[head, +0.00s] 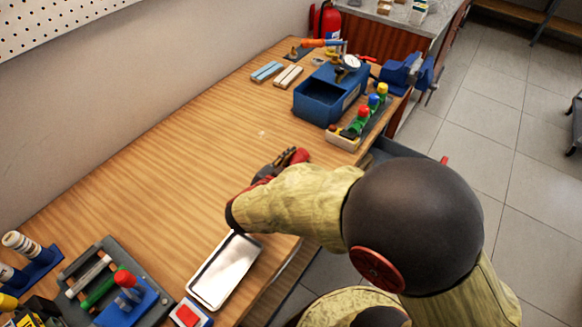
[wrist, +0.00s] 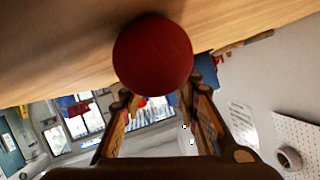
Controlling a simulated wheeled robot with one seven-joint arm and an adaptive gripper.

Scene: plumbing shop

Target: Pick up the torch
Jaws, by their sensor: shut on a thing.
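My gripper (head: 280,164) is over the middle of the wooden workbench, partly hidden by my arm in the head view. It is shut on a red, round-ended thing that I take to be the torch (wrist: 153,57). In the wrist view its end fills the space between the two fingers, and the rest of its body is hidden. In the head view a bit of red (head: 299,156) shows at the fingertips. I cannot tell whether it touches the bench.
A blue open box (head: 319,107) with a gauge and a tray of coloured bottles (head: 345,139) stand behind. A silver tray (head: 224,271) lies in front, near the bench edge. A tool holder (head: 110,258) is at front left. The bench's left middle is clear.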

